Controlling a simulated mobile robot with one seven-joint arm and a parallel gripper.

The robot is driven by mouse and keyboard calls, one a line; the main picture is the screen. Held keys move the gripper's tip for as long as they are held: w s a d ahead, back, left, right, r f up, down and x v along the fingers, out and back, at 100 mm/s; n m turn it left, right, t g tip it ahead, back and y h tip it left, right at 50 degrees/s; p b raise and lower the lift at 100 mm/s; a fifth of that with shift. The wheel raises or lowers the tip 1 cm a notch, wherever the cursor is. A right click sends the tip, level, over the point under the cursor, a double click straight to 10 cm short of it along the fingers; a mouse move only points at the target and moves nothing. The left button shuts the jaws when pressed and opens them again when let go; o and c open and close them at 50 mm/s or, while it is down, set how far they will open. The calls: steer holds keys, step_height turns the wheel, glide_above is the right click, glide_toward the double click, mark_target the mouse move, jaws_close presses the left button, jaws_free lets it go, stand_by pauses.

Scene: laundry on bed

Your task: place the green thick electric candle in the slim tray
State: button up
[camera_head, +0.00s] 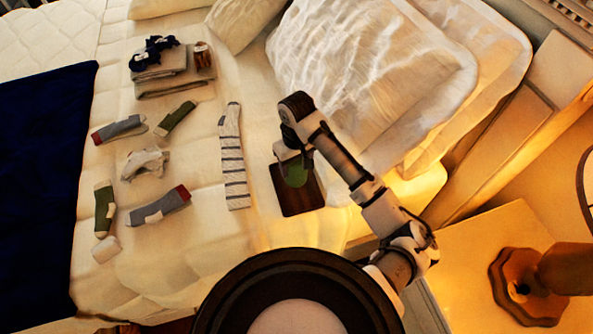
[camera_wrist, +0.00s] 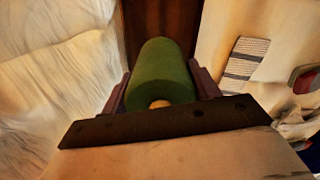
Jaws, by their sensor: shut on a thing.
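The green thick candle (camera_head: 295,174) is a green cylinder, and it fills the middle of the wrist view (camera_wrist: 160,72). My gripper (camera_wrist: 160,88) has one finger on each side of the candle and is shut on it. In the head view my gripper (camera_head: 293,165) is over the slim tray (camera_head: 306,199), a dark brown wooden board on the bed. The tray also shows behind the candle in the wrist view (camera_wrist: 140,22). I cannot tell whether the candle touches the tray. My gripper hides part of the candle and the tray's far end.
A striped sock (camera_head: 233,160) lies left of the tray. Several other socks, such as a green one (camera_head: 104,208), lie further left. Folded cloths (camera_head: 175,75) with a small jar (camera_head: 202,54) are at the back left. Large pillows (camera_head: 365,80) lie behind and right of the tray.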

steer(key=shift+f, duration=2.05)
steer(key=shift+f, duration=0.15)
steer(key=o, duration=1.1)
step_height(320, 180, up, 12)
steer(key=shift+r+b, duration=0.2)
steer(key=shift+b, duration=0.1)
